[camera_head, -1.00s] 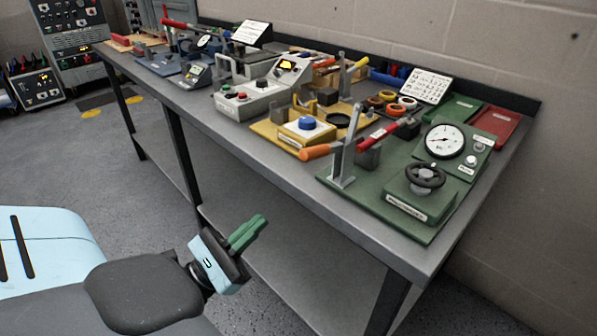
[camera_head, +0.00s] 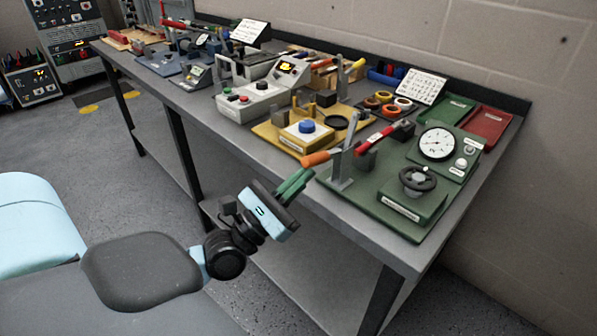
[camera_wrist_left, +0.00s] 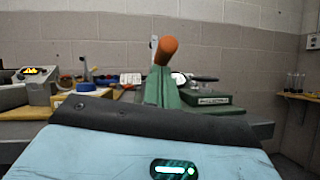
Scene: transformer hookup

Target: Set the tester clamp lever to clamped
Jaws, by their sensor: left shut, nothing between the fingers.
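A lever with an orange handle (camera_head: 320,158) stands on a grey bracket at the front left corner of a green board (camera_head: 405,229). The orange handle points left, toward the table's front edge. A red-handled lever (camera_head: 374,139) lies just behind it. My left gripper (camera_head: 305,176) has green fingers, shut and empty, just below and left of the orange handle in the head view. In the left wrist view, the orange handle's round end (camera_wrist_left: 167,47) shows beyond and above the finger tips (camera_wrist_left: 160,82). Whether they touch cannot be told. My right gripper is not in view.
The green board also carries a round gauge (camera_head: 437,143) and a black handwheel (camera_head: 417,179). A yellow board with a blue button (camera_head: 307,126) stands to the left, with a grey box with a lit display (camera_head: 288,68) behind. The floor before the table is clear.

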